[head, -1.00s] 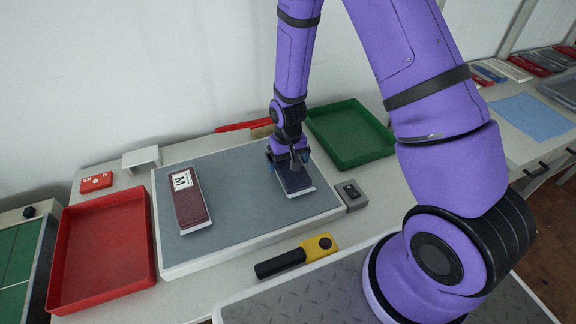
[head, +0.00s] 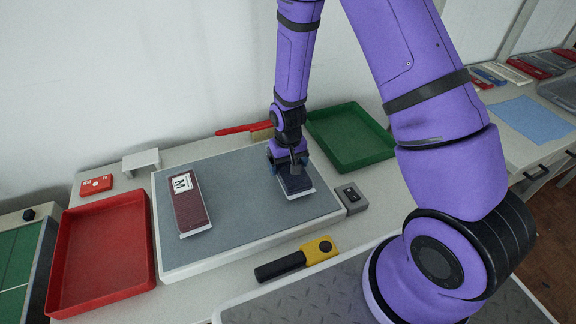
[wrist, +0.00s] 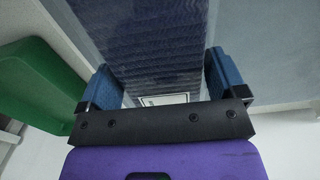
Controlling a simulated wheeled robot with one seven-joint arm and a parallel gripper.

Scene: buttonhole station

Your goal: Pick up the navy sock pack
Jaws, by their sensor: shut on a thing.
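The navy sock pack (head: 296,184) lies on the right part of the grey mat in the head view, its far end under my gripper. My gripper (head: 287,160) is shut on the pack, with a finger at each side of it. In the wrist view the pack (wrist: 150,45) runs between the blue fingertips of my gripper (wrist: 163,82), and a bit of white label shows at its near edge. In the head view the pack looks to be at or very near the mat; any gap beneath it cannot be told.
A maroon pack labelled M (head: 190,205) lies on the left of the grey mat (head: 245,205). A red tray (head: 103,250) stands left, a green tray (head: 350,137) behind right. A small grey box (head: 352,198) and a yellow-black tool (head: 295,258) lie near the mat's edges.

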